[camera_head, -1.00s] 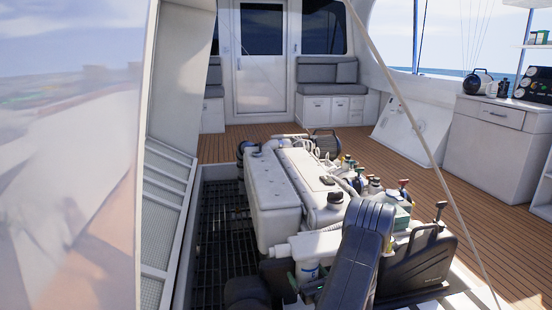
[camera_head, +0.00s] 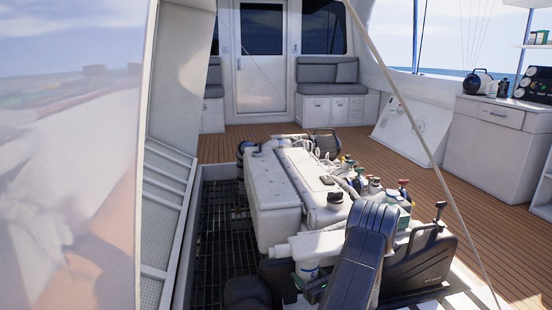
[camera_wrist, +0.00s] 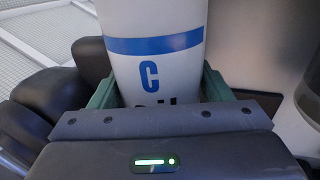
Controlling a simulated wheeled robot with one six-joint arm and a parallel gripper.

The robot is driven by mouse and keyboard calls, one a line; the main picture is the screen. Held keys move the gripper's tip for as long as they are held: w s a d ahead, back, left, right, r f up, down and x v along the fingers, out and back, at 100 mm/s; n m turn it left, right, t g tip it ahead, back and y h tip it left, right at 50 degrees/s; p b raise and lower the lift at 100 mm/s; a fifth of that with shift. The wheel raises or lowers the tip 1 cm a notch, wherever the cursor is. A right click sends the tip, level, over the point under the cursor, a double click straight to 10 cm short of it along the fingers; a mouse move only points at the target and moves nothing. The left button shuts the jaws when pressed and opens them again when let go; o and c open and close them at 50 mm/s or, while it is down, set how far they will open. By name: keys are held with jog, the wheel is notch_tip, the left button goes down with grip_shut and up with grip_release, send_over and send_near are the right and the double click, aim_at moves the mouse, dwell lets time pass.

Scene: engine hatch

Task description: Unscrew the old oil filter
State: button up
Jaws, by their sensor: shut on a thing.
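The old oil filter (camera_wrist: 155,62) is a white cylinder with a blue band and blue lettering. It fills the upper middle of the wrist view. In the head view the filter (camera_head: 307,270) hangs at the near end of the white engine (camera_head: 275,195), below a white housing, and only part of it shows. My gripper (camera_wrist: 158,92) has its green-lined jaws on both sides of the filter and is shut on it. In the head view my dark arm hides most of the gripper.
The engine sits in an open hatch over a dark grating (camera_head: 225,235). A raised hatch panel (camera_head: 165,210) stands at the left. Bottles and small items (camera_head: 375,187) stand on the engine's right side. Wooden deck (camera_head: 440,200) is clear beyond.

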jog(key=shift+m+t+h, duration=0.7)
jog(key=shift+m+h, duration=0.4)
jog(key=shift+h, duration=0.5)
jog(key=shift+a, duration=0.1)
jog(key=shift+f, duration=0.1)
jog(key=shift+f, duration=1.35)
jog(key=shift+s+a+v, duration=0.1)
jog(key=shift+a+v, duration=0.15)
jog(key=shift+v, duration=2.05)
jog(key=shift+s+a+v, duration=0.1)
jog(key=shift+a+v, duration=0.15)
jog(key=shift+v, duration=2.1)
jog(key=shift+s+a+v, duration=0.1)
jog(key=shift+a+v, duration=0.15)
jog(key=shift+v, duration=2.05)
jog(key=shift+s+d, duration=0.1)
jog(key=shift+s, duration=0.4)
jog(key=shift+r, duration=0.15)
